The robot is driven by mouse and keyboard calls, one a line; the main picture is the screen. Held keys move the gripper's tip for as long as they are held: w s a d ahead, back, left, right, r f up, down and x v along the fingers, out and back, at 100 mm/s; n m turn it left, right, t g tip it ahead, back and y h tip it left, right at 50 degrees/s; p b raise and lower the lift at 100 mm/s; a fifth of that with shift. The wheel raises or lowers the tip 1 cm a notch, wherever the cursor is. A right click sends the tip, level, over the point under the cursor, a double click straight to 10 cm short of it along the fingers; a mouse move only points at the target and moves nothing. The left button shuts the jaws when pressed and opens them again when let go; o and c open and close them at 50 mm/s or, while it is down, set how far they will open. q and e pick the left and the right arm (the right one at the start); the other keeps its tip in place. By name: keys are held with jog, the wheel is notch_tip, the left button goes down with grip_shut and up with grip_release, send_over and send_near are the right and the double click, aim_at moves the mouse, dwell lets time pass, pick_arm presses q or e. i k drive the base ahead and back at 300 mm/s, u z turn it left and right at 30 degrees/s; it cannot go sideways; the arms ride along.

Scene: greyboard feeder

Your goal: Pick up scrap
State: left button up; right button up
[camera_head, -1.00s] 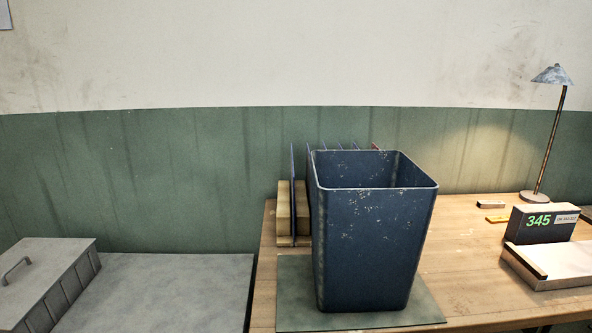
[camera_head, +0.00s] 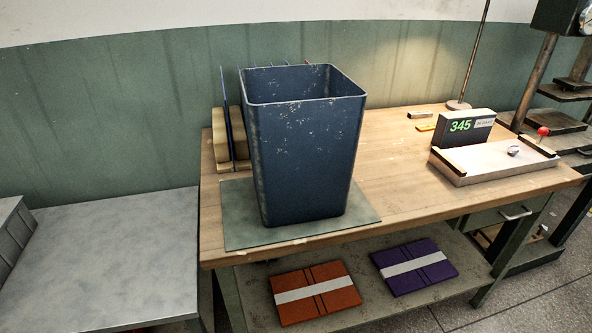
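No piece that I can clearly tell as scrap shows. A tall dark blue bin (camera_head: 305,165) with chipped paint stands upright on a green mat (camera_head: 240,225) on the wooden table (camera_head: 390,175). The inside bottom of the bin is hidden by its front wall. A small crumpled grey-white item (camera_head: 514,151) lies on the pale tray-like device (camera_head: 470,163) at the right of the table; I cannot tell what it is. Neither of my grippers is in view.
A display box reading 345 (camera_head: 466,127) stands behind the device. Wooden blocks with upright plates (camera_head: 221,140) stand behind the bin. Orange (camera_head: 314,292) and purple (camera_head: 413,266) bundles lie on the lower shelf. A grey bench (camera_head: 120,255) is at the left. Floor shows at the lower right.

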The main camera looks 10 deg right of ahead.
aim_at(516, 149)
jog(key=z, duration=2.7)
jog(key=i, duration=1.35)
jog(key=u, duration=1.15)
